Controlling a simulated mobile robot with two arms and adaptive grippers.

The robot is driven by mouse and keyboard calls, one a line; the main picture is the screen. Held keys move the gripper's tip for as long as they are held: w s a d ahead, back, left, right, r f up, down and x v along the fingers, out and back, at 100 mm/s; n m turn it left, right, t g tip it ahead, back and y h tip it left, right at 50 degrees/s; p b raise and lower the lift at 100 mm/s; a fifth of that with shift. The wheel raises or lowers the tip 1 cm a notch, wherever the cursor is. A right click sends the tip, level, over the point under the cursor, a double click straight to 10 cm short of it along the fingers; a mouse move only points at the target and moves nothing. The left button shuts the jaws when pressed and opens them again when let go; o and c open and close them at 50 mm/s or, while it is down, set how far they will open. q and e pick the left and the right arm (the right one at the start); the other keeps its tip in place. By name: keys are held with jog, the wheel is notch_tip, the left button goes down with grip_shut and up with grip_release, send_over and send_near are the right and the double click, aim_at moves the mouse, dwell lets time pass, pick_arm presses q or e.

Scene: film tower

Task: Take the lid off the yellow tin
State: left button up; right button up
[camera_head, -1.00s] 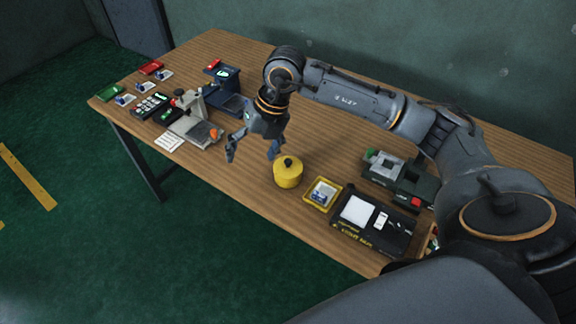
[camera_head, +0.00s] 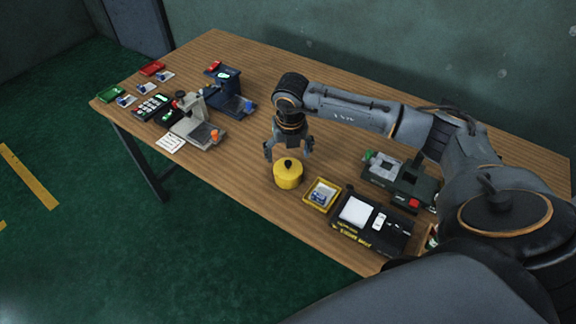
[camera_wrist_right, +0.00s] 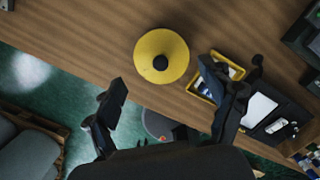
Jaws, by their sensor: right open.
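The yellow tin (camera_head: 288,177) stands upright on the table near its front edge, with its lid on. The lid has a black knob (camera_head: 288,163). In the right wrist view the yellow lid (camera_wrist_right: 150,48) shows from above with its dark knob (camera_wrist_right: 160,63). My right gripper (camera_head: 288,156) is open and empty, with its fingers pointing down just behind and above the tin. In the right wrist view the fingers (camera_wrist_right: 168,90) are spread apart, and the tin lies beyond their tips. My left gripper is not in view.
A yellow tray (camera_head: 334,206) with small items sits close to the right of the tin, beside a black box (camera_head: 385,238). A dark green device (camera_head: 400,182) stands behind them. Two presses (camera_head: 190,125) and (camera_head: 228,90) stand left. Table between is clear.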

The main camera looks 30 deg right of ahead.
aim_at(289, 164)
jog(key=f, duration=0.2)
jog(key=f+p, duration=0.1)
jog(key=f, duration=0.1)
jog(key=shift+w+d+f, duration=0.1)
jog(key=shift+w, duration=0.1)
jog(key=shift+s, duration=0.2)
grip_shut()
